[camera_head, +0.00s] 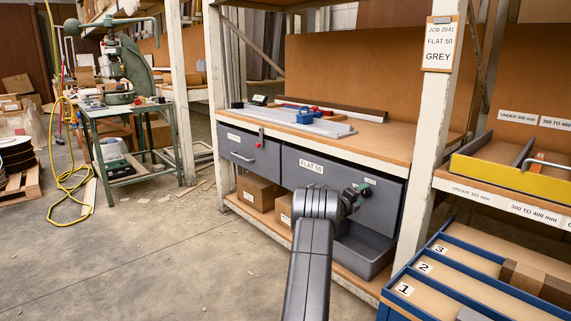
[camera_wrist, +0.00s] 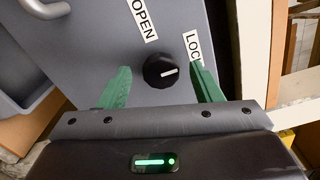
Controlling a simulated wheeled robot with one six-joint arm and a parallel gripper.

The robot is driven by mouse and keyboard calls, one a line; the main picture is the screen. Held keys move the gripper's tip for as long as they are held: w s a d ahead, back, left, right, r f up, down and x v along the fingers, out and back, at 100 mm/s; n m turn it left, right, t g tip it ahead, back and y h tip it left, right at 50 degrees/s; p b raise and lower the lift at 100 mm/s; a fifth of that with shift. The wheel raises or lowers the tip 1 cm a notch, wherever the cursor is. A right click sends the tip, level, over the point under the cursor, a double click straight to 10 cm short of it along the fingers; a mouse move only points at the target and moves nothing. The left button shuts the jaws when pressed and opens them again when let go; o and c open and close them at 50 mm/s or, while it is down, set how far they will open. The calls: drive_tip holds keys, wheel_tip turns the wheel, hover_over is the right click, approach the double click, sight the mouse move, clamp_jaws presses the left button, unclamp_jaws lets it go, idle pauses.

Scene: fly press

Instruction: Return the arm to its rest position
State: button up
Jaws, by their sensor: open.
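My arm reaches up from the bottom of the head view to the front of the grey drawer unit under the workbench. My gripper (camera_head: 357,190) is at the right-hand drawer front (camera_head: 318,178), which is labelled FLAT 50. In the wrist view, my gripper (camera_wrist: 163,84) has its two green fingers spread apart. A round black knob (camera_wrist: 158,71) on the grey front shows between and just beyond them, and nothing is held. The knob's white mark points toward the LOCK label (camera_wrist: 193,47); the OPEN label (camera_wrist: 144,19) is above it. Contact between fingers and knob cannot be told.
The bench top (camera_head: 385,145) is above my gripper, with a white post (camera_head: 432,120) to its right. A grey bin (camera_head: 362,250) sits on the shelf below. A blue numbered rack (camera_head: 440,255) stands at the right. The concrete floor (camera_head: 170,260) at left is mostly clear.

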drive_tip(key=shift+x, duration=0.9)
